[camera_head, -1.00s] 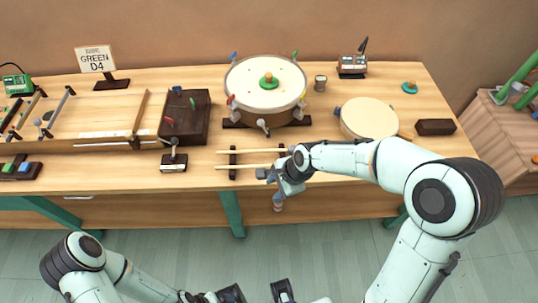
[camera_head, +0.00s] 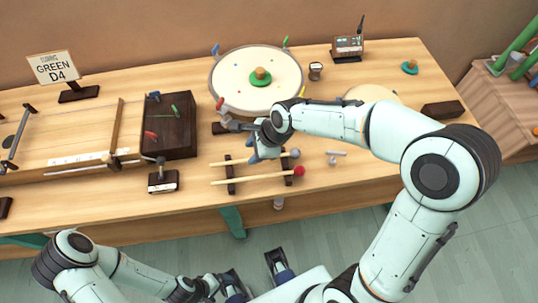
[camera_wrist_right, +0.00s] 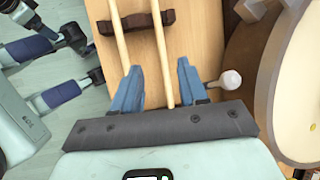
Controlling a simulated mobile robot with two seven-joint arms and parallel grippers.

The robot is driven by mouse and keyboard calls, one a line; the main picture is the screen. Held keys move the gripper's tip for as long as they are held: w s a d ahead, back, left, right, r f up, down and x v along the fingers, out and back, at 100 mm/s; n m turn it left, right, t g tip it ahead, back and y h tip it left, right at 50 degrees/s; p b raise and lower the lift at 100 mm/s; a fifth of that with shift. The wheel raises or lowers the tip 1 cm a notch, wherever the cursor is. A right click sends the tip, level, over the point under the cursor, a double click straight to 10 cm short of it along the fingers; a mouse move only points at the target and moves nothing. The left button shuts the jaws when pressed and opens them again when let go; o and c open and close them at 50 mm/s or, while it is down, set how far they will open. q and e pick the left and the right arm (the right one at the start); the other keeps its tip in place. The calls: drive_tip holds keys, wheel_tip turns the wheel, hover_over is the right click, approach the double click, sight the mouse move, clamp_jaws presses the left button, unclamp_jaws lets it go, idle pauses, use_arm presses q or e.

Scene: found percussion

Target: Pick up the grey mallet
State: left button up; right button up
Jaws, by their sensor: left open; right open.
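The grey mallet (camera_head: 232,161) lies across two dark rests near the table's front edge, its grey head (camera_head: 295,153) to the right. My right gripper (camera_head: 262,153) is open, over its stick near the head. In the right wrist view, one stick (camera_wrist_right: 160,45) runs between the open blue fingers of my right gripper (camera_wrist_right: 157,85); I take it as the grey mallet's. I see no grip on it, and its head is hidden there. A parallel red-headed mallet (camera_head: 250,181) lies just in front. My left gripper (camera_head: 208,284) is low, away from the table.
A large drum (camera_head: 230,98) stands behind the mallets. A dark box (camera_head: 178,128) and a small dark stand (camera_head: 163,181) are on the left. A pale round drum (camera_head: 372,93) is partly hidden behind my right arm. A small grey piece (camera_head: 336,155) lies right of the mallets.

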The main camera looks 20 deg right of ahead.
sight(242, 160)
drive_tip(key=x, duration=0.3)
drive_tip(key=shift+w, duration=0.15)
drive_tip(key=x, duration=0.5)
drive_tip(key=shift+b, duration=0.4)
drive_tip(key=shift+r, duration=0.1)
clamp_jaws()
